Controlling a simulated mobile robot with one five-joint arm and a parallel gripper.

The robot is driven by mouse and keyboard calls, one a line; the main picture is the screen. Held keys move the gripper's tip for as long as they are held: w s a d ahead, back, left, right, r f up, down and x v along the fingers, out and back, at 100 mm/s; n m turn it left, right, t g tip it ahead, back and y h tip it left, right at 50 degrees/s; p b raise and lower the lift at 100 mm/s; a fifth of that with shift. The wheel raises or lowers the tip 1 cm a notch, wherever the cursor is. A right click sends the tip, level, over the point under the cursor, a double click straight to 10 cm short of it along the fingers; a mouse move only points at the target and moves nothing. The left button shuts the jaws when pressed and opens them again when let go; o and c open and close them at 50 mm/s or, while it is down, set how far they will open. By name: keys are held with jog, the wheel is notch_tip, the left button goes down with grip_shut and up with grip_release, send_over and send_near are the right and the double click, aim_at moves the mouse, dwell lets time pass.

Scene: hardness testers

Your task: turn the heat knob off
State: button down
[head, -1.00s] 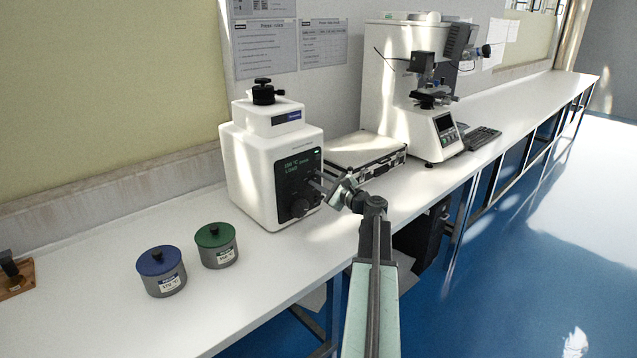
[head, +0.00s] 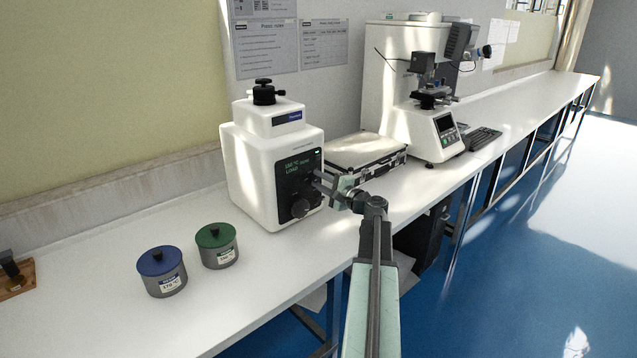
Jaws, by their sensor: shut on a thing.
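The white press (head: 255,175) stands on the bench, with a dark control panel on its front right face. The panel's lit display (head: 297,165) shows green text that seems to give a temperature. A large black knob (head: 299,208) is in view low on the panel. My gripper (head: 319,184) reaches in from the right at the panel's right edge, above and right of that black knob. It is shut on a small knob there, mostly hidden by the fingers. I cannot read the knob's label or its pointer.
A blue-lidded pot (head: 161,265) and a green-lidded pot (head: 216,246) stand at the front left of the bench. A flat case (head: 365,152) lies right of the press. A hardness tester (head: 437,135) stands farther back.

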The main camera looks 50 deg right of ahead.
dwell(0.3)
jog(key=c, duration=1.1)
grip_release()
jog(key=shift+w, duration=0.1)
jog(key=shift+c, duration=0.2)
jog(key=s, duration=0.8)
jog(key=shift+a, duration=0.3)
